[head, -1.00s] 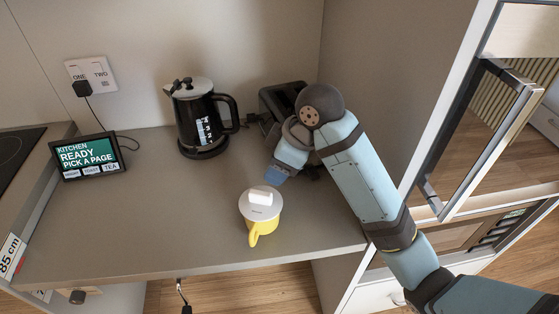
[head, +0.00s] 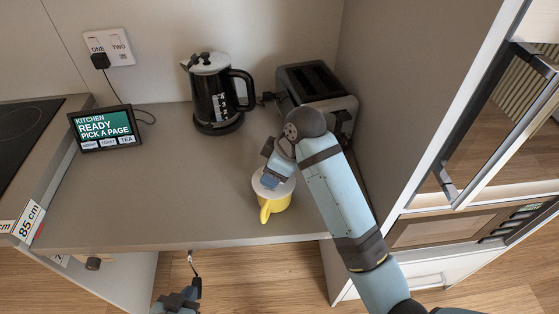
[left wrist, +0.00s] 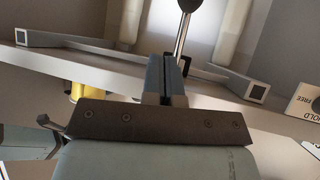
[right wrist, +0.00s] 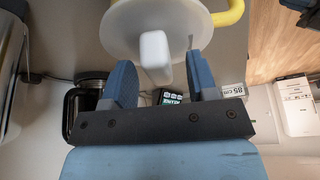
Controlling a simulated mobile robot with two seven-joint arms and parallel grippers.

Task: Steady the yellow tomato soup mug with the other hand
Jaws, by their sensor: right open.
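The yellow mug (head: 279,203) stands upright near the counter's front edge, with a pale lid (head: 262,186) on top. Its yellow handle (head: 265,213) points to the front. My right gripper (head: 272,176) is over the mug from behind and hides part of the lid. In the right wrist view the open fingers (right wrist: 164,80) are at the lid's white knob (right wrist: 154,52), which shows between them; contact cannot be told. My left gripper (head: 178,301) is low, in front of the counter. Its fingers (left wrist: 165,75) look shut, close to a metal rod (left wrist: 183,35) with a black knob.
A black kettle (head: 214,95) and a toaster (head: 318,92) stand at the back. A small screen (head: 105,129) is at the left. A thin crank (head: 191,263) hangs under the counter's front edge. The counter left of the mug is clear.

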